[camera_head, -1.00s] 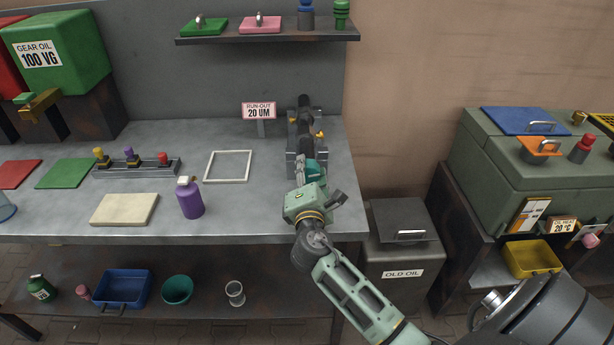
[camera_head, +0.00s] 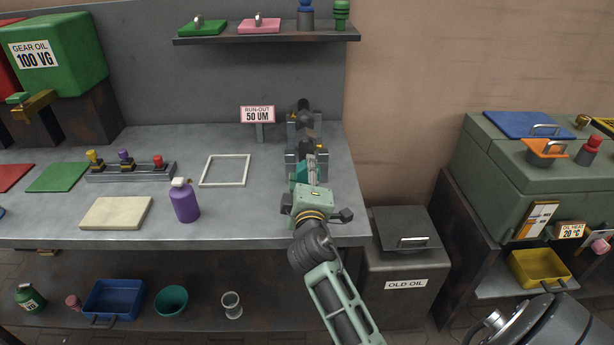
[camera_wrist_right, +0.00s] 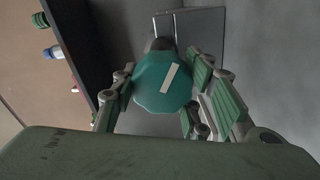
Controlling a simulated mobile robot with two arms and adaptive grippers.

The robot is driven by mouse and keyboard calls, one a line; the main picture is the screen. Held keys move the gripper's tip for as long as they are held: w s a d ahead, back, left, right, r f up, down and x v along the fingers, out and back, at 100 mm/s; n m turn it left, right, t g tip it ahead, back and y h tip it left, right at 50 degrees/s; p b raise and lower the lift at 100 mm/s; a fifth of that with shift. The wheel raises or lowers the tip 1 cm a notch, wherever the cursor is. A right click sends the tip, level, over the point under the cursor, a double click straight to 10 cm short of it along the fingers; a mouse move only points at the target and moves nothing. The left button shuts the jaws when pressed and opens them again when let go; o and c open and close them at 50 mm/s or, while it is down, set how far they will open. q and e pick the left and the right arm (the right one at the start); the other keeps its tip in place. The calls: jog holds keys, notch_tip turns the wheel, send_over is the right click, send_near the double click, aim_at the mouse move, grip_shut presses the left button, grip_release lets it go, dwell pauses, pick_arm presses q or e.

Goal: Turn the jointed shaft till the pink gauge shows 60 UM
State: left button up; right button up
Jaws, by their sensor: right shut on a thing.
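The pink-framed run-out gauge (camera_head: 257,115) stands at the back of the bench and reads 50 UM. The jointed shaft (camera_head: 305,120) lies in grey supports to the right of the gauge, pointing toward the back wall. My right gripper (camera_head: 306,172) is at the near end of the shaft, shut on its teal knob. In the right wrist view the teal knob (camera_wrist_right: 162,82), with a pale line across its face, sits between the two fingers. Part of the shaft is hidden behind the gripper and knob. My left gripper is not in view.
A purple bottle (camera_head: 184,201) and a white square frame (camera_head: 225,170) stand left of my right arm. A shelf (camera_head: 265,39) hangs above the bench. The old oil bin (camera_head: 400,268) is to the right. The bench between frame and shaft is clear.

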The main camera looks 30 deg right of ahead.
jog(key=shift+r, duration=0.1)
dwell(0.5)
jog(key=o, duration=1.1)
jog(key=shift+o, duration=0.2)
jog(key=shift+s, duration=0.15)
jog(key=v, duration=0.7)
jog(key=shift+s+a, duration=0.1)
jog(key=shift+s, duration=0.1)
